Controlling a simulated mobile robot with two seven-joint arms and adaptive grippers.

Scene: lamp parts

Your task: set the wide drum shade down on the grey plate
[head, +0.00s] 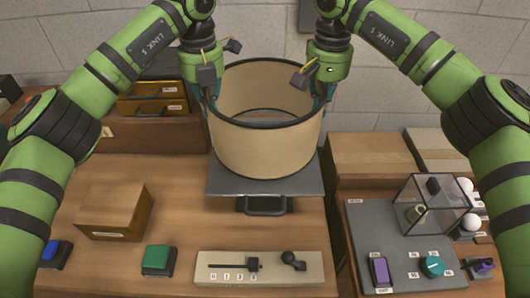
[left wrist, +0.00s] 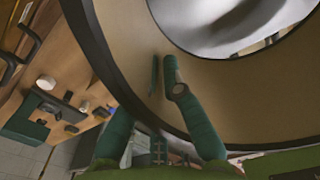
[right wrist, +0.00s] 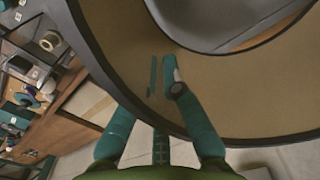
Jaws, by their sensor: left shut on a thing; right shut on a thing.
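The wide drum shade (head: 265,150), beige with dark rims, is upright over the grey plate (head: 222,188) in the middle of the table. Its lower rim looks at or just above the plate; I cannot tell whether they touch. My left gripper (head: 212,98) is shut on the shade's left wall and my right gripper (head: 323,95) on its right wall, both near the upper rim. The shade's wall fills much of the left wrist view (left wrist: 245,100) and the right wrist view (right wrist: 250,100). The shade hides the plate's middle.
A dark handle (head: 265,206) is at the plate's front. A wooden box (head: 115,210), a green button (head: 158,260) and a slider panel (head: 228,282) lie in front. At right is a grey panel (head: 355,225) with a clear case (head: 433,205). Drawers (head: 152,98) stand behind left.

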